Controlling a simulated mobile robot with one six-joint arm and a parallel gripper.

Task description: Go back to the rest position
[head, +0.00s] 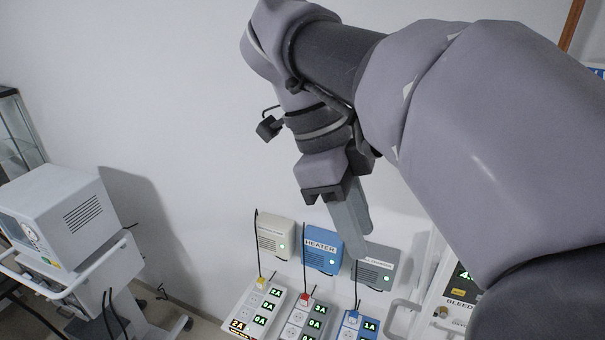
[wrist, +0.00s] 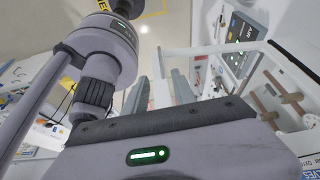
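My gripper (head: 352,225) hangs from my bent arm in the upper middle of the head view, its fingers pointing down in front of the wall. In the wrist view my gripper (wrist: 158,85) shows two grey fingers with a gap between them and nothing held. In the head view its fingers overlap, and they appear above and in front of the blue HEATER box (head: 322,250) and the grey box (head: 376,268). I cannot tell how far the fingers are from the boxes.
A beige box (head: 275,236) hangs left of the HEATER box. Below are socket strips with lit displays (head: 257,312) and yellow, red and blue plugs. A white ventilator (head: 65,215) stands left. A white-framed panel (head: 452,300) stands right, partly behind my arm. The upper-left wall is bare.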

